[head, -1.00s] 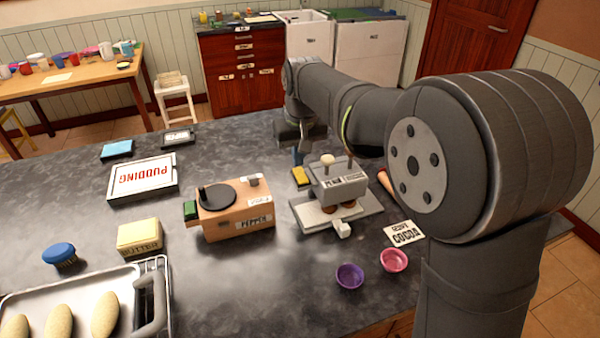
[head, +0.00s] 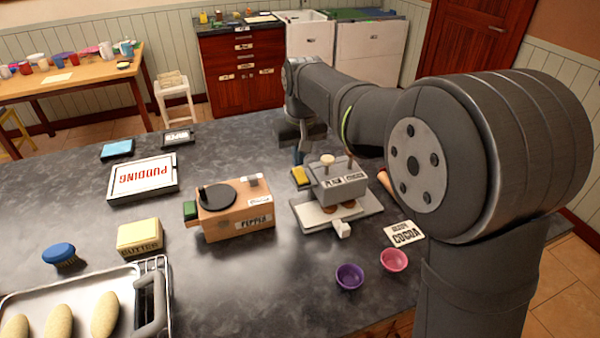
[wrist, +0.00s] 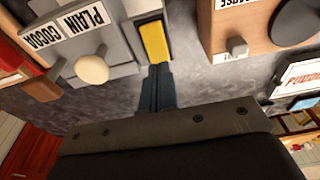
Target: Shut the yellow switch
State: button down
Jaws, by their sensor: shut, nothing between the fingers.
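The yellow switch (head: 301,175) is a small yellow block at the far left side of the grey machine (head: 338,186). In the wrist view the yellow switch (wrist: 156,42) sits in a dark strip beside the grey machine labelled "PLAIN COCOA" (wrist: 72,30). My gripper (head: 298,157) is shut and empty at the far side of the switch. In the wrist view its fingertips (wrist: 158,68) are together and line up with the near end of the switch. I cannot tell whether they touch it.
A wooden box with a black disc (head: 232,208) stands left of the grey machine. The machine has a pale round knob (wrist: 92,69). Purple (head: 350,276) and pink (head: 394,260) bowls and a cocoa card (head: 404,233) lie in front.

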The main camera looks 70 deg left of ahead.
aim_at(298, 170)
jog(key=shift+f, duration=0.95)
dwell(0.6)
jog(key=shift+r, duration=3.55)
notch_tip(298, 170, down, 7)
